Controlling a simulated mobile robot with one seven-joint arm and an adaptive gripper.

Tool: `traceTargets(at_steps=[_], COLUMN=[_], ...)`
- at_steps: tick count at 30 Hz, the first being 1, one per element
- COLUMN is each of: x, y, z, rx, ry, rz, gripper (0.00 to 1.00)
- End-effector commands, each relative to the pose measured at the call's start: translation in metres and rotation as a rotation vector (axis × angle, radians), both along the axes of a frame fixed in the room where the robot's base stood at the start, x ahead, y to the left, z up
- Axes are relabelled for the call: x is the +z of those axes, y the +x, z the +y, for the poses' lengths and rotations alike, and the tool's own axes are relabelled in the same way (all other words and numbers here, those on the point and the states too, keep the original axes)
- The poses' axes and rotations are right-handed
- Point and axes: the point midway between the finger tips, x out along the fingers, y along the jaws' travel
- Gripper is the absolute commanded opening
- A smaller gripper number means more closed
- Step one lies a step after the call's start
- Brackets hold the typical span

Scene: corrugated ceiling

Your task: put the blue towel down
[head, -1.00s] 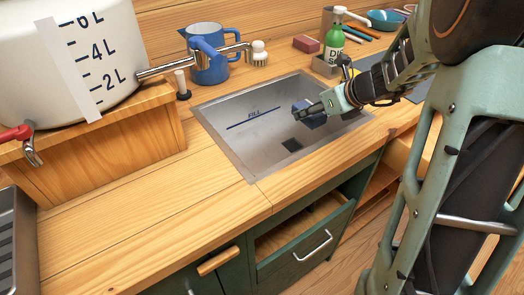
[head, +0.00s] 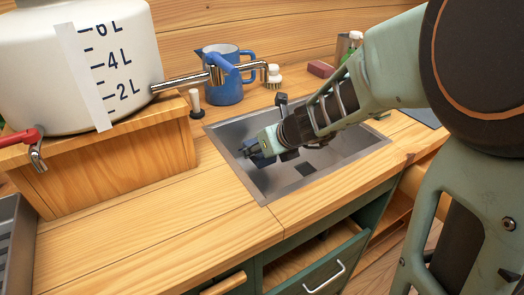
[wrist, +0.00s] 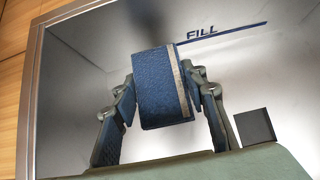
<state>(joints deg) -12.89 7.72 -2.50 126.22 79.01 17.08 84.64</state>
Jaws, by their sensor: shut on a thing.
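The blue towel (wrist: 154,88) is a compact folded bundle with a pale stripe along one edge. In the wrist view it sits between my two fingers, and blue also shows along the fingers. My gripper (head: 260,147) is shut on it, over the left part of the steel sink (head: 285,185). In the head view the towel is mostly hidden by the gripper. I cannot tell how far it is above the sink bottom. The sink also fills most of the wrist view (wrist: 75,100), with its FILL line and a dark square drain.
The wooden counter (head: 170,225) in front is clear. A drawer (head: 320,268) below is open.

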Motion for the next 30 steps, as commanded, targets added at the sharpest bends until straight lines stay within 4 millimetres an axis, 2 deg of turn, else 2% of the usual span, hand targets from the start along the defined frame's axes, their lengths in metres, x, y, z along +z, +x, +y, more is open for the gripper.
traceTargets(at_steps=[5, 14, 26, 27, 30], x=[-0.008, -0.041, -0.043, -0.044, -0.042], y=[0.000, 0.000, 0.000, 0.000, 0.000], z=[0.000, 0.000, 0.000, 0.000, 0.000], rx=[0.000, 0.001, 0.001, 0.001, 0.001], ry=[0.000, -0.001, -0.001, -0.001, -0.001], rz=[0.000, 0.000, 0.000, 0.000, 0.000], gripper=[0.07, 0.07, 0.07, 0.41, 0.52])
